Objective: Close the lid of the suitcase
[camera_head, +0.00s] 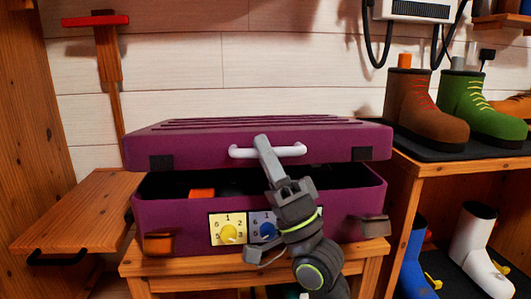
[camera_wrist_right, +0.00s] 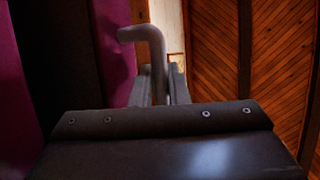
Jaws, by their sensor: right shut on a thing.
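A purple suitcase (camera_head: 165,214) stands on a wooden stand. Its lid (camera_head: 210,141) is tilted partly down, with a dark gap between it and the base. A white handle (camera_head: 240,152) sits on the lid's front. My right gripper (camera_head: 264,148) reaches up from below and is shut on the handle. In the right wrist view the handle (camera_wrist_right: 150,38) bends down between the gripper fingers (camera_wrist_right: 160,85), beside the purple suitcase side. Yellow and blue dials (camera_head: 228,230) show on the base's front, partly hidden by my arm. My left gripper is not in view.
A wooden shelf (camera_head: 460,165) at the right holds brown (camera_head: 405,105) and green boots, with more boots below. A wooden surface (camera_head: 75,215) lies at the left. Orange and dark items (camera_head: 202,193) show inside the suitcase. The wooden stand's edge (camera_head: 180,262) is just below it.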

